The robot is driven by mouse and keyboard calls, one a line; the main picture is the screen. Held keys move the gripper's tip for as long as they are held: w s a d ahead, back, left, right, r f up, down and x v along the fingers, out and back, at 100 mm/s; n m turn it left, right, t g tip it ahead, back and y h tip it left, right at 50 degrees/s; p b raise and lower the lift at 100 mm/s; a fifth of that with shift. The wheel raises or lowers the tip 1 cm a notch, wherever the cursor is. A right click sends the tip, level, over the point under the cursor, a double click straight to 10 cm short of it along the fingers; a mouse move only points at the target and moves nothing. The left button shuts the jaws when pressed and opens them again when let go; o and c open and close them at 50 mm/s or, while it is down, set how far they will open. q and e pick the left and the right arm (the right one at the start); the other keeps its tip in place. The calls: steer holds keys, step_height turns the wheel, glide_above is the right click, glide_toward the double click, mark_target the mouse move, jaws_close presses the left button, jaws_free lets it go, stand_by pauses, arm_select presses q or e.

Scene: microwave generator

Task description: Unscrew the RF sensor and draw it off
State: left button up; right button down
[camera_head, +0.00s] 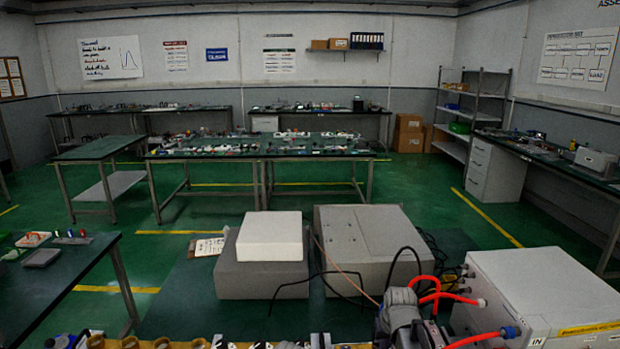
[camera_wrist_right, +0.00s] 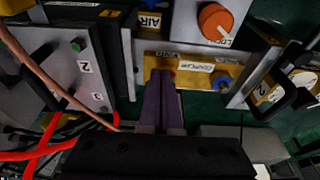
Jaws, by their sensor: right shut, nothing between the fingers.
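My right gripper (camera_wrist_right: 163,76) is in the wrist view with its two dark purple-grey fingers together, empty. I cannot pick out the RF sensor for certain in either view. A copper-coloured cable (camera_wrist_right: 55,75) runs down the left of the wrist view, left of the fingers. My left gripper is not in view.
An orange knob (camera_wrist_right: 215,21) is above right of the fingers. Red hoses (camera_wrist_right: 40,150) cross the lower left. In the head view, a white-grey cabinet (camera_head: 540,285) stands at the right front.

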steer(key=shift+s+d, duration=0.1)
steer(key=shift+d, duration=0.05)
steer(key=shift+s, duration=0.2)
stand_by(0.3)
steer(key=shift+r, duration=0.1)
steer(key=p+v, duration=0.2)
steer(key=p, duration=0.1)
steer(key=w+p+v, duration=0.1)
steer(key=p+v, duration=0.2)
steer(key=shift+r, duration=0.45)
steer(key=shift+w, duration=0.1)
